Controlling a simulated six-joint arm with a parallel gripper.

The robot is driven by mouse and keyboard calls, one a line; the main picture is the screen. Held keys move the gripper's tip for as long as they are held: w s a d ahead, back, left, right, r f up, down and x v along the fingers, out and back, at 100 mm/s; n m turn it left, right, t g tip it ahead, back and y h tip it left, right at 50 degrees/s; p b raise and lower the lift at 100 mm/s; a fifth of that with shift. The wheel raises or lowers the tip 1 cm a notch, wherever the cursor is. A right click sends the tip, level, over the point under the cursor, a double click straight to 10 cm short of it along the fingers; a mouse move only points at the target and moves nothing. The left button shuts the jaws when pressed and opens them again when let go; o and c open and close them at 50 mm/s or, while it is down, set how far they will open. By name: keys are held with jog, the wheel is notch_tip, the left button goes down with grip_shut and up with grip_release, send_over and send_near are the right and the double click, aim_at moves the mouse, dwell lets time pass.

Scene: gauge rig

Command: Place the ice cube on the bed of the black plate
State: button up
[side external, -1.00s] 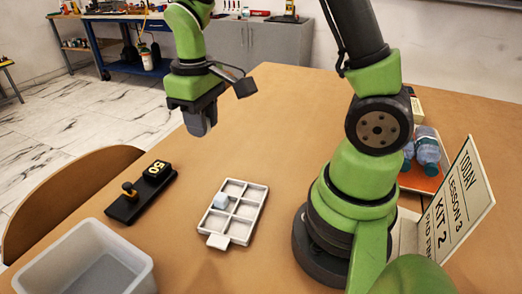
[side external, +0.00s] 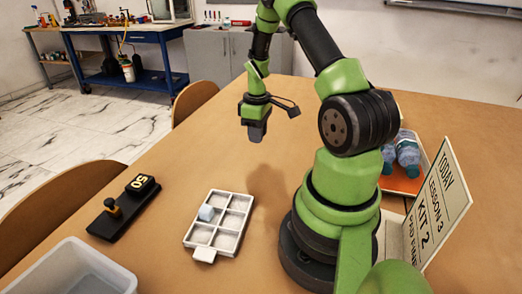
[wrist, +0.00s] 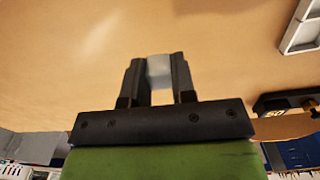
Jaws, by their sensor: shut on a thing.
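My gripper (side external: 257,132) is above the table, behind and to the right of the white tray in the side view. In the wrist view my gripper (wrist: 158,62) is shut on a pale, whitish ice cube (wrist: 159,72) between its two fingers. The side view does not clearly show the held cube. The black plate (side external: 122,211) lies on the table left of the tray, apart from my gripper.
The white compartment tray (side external: 204,254) holds another pale bluish cube (side external: 206,213) in a left compartment. A translucent bin (side external: 118,272) stands at front left. Bottles (side external: 407,153) on an orange-bottomed tray and a lesson sign (side external: 440,205) are at right. The table behind the tray is clear.

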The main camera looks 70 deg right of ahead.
aim_at(257, 157)
jog(key=shift+f, duration=2.75)
jog(key=shift+f, duration=0.2)
jog(key=o, duration=0.9)
jog(key=shift+r, duration=0.15)
